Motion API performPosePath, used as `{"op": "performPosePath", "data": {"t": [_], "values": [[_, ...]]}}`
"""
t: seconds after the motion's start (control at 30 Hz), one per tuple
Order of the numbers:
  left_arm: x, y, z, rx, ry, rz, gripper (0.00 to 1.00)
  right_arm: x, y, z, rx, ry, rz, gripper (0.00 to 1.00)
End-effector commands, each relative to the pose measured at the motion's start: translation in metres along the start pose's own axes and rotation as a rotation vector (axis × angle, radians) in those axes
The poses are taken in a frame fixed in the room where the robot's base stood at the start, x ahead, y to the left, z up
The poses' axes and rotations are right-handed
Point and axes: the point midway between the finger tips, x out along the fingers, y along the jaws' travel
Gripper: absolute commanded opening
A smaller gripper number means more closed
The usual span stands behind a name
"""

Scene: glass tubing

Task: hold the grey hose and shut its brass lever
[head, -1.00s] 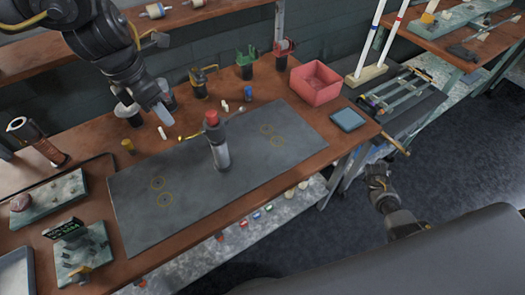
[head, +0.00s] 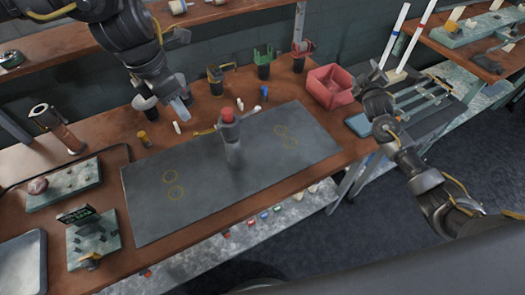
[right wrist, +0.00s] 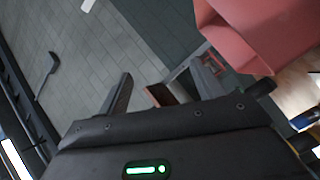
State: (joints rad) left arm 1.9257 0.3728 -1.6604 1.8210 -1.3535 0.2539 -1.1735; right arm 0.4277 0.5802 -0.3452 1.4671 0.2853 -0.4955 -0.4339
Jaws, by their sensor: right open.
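A grey upright piece (head: 233,152) with a red knob on top stands on the dark mat; I take it for the grey hose's fitting. A thin brass-coloured lever (head: 203,132) sticks out to its left. My left gripper (head: 182,110) hangs above the back of the bench, left of the piece and apart from it; its jaw gap is unclear. My right gripper (head: 374,74) is beside the red bin, far right of the piece. In the right wrist view its open fingers (right wrist: 155,92) have nothing between them.
The red bin (head: 331,88) stands at the bench's back right, close to my right gripper. Several dark holders line the back. The dark mat (head: 150,215) is mostly clear.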

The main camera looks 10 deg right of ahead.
Motion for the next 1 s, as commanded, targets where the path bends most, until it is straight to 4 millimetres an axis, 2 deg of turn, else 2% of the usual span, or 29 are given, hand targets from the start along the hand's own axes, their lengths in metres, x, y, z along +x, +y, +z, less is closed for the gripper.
{"op": "performPosePath", "data": {"t": [0.03,0.2,0.37,0.5,0.6,0.7,0.8,0.9,1.0], "values": [[0.0,0.0,0.0,0.0,0.0,0.0,0.36,-0.007,-0.017,-0.025,0.035,0.076,-0.026,0.67],[0.0,0.0,0.0,0.0,0.0,0.0,0.36,-0.047,-0.081,-0.103,0.2,0.321,-0.166,0.67],[0.0,0.0,0.0,0.0,0.0,0.0,0.36,-0.104,-0.144,-0.16,0.371,0.505,-0.366,0.67],[0.0,0.0,0.0,0.0,0.0,0.0,0.36,-0.165,-0.193,-0.194,0.521,0.618,-0.579,0.67],[0.0,0.0,0.0,0.0,0.0,0.0,0.36,-0.208,-0.222,-0.21,0.618,0.665,-0.731,0.67],[0.0,0.0,0.0,0.0,0.0,0.0,0.36,-0.245,-0.242,-0.218,0.698,0.689,-0.862,0.67],[0.0,0.0,0.0,0.0,0.0,0.0,0.36,-0.274,-0.256,-0.223,0.757,0.697,-0.964,0.67],[0.0,0.0,0.0,0.0,0.0,0.0,0.36,-0.292,-0.264,-0.225,0.793,0.698,-1.029,0.67],[0.0,0.0,0.0,0.0,0.0,0.0,0.36,-0.301,-0.267,-0.226,0.812,0.698,-1.063,0.67]]}}
